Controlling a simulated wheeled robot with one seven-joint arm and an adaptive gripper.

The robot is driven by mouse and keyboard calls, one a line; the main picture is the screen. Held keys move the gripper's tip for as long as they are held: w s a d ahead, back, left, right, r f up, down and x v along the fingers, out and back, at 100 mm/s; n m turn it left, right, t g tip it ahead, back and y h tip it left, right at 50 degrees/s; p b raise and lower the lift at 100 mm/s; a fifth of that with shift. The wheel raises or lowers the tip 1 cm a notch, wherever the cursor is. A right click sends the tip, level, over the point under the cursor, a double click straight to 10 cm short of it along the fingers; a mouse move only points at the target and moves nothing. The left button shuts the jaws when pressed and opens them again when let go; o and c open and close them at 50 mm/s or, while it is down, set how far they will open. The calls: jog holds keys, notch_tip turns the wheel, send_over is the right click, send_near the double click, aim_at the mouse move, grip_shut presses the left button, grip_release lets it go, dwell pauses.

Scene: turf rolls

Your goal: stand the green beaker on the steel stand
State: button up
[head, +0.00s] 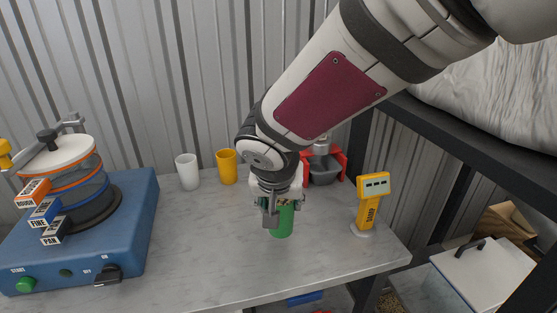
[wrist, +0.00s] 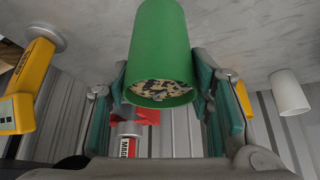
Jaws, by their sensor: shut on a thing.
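The green beaker (head: 283,221) is upright over the front middle of the bench. Whether its base touches the bench is not clear. My gripper (head: 277,207) is shut on it, with a finger on either side near the rim. In the wrist view the beaker (wrist: 159,45) fills the space between the teal finger pads, and dark and pale speckled material shows inside its mouth. I cannot pick out the steel stand for certain; my wrist hides part of the red-framed device with a grey tray (head: 323,171) behind it.
A white cup (head: 187,172) and an orange cup (head: 227,167) stand at the back. A yellow meter (head: 370,205) stands right of the beaker. A sieve machine on a blue base (head: 128,222) fills the left. A dark shelf edge (head: 470,132) overhangs at right. The front-middle bench is clear.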

jog(key=shift+w+a, duration=0.25)
jog(key=shift+a, duration=0.25)
jog(key=shift+w+a, duration=0.25)
jog(key=shift+a, duration=0.2)
jog(key=shift+f+b, duration=0.35)
jog(key=shift+f, duration=1.5)
jog(key=shift+f, duration=0.1)
jog(key=o, duration=1.3)
